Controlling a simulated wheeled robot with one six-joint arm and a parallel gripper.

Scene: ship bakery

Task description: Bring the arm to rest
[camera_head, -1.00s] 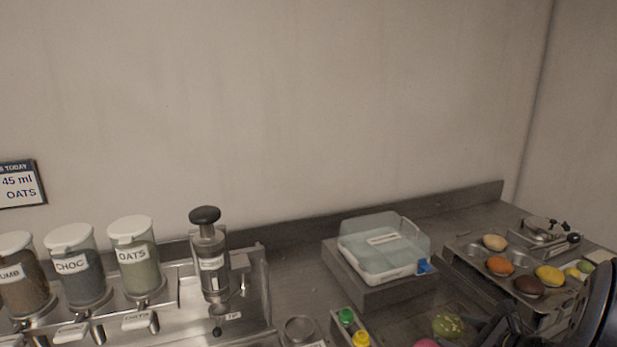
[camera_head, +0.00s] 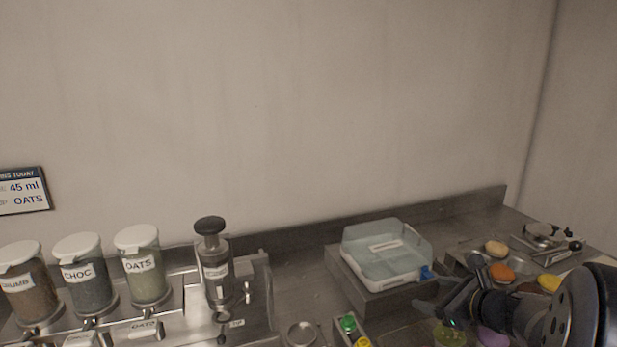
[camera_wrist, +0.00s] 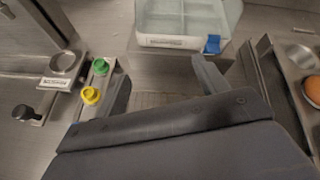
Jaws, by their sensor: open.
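My gripper (camera_head: 438,296) is at the lower right of the head view, with its dark fingers pointing left toward the front of the lidded container. It is open, and I see nothing between the fingers. In the wrist view a dark finger (camera_wrist: 208,75) stands below the clear container (camera_wrist: 180,22) with its blue latch (camera_wrist: 212,44). My arm covers part of the muffin tray on the right.
Dispensers for crumb, choc (camera_head: 85,275) and oats (camera_head: 144,268) and a plunger dispenser (camera_head: 213,262) stand left. The container (camera_head: 388,250) sits on a raised block. Green (camera_head: 348,323) and yellow buttons are at the front. Round items (camera_head: 501,272) lie right.

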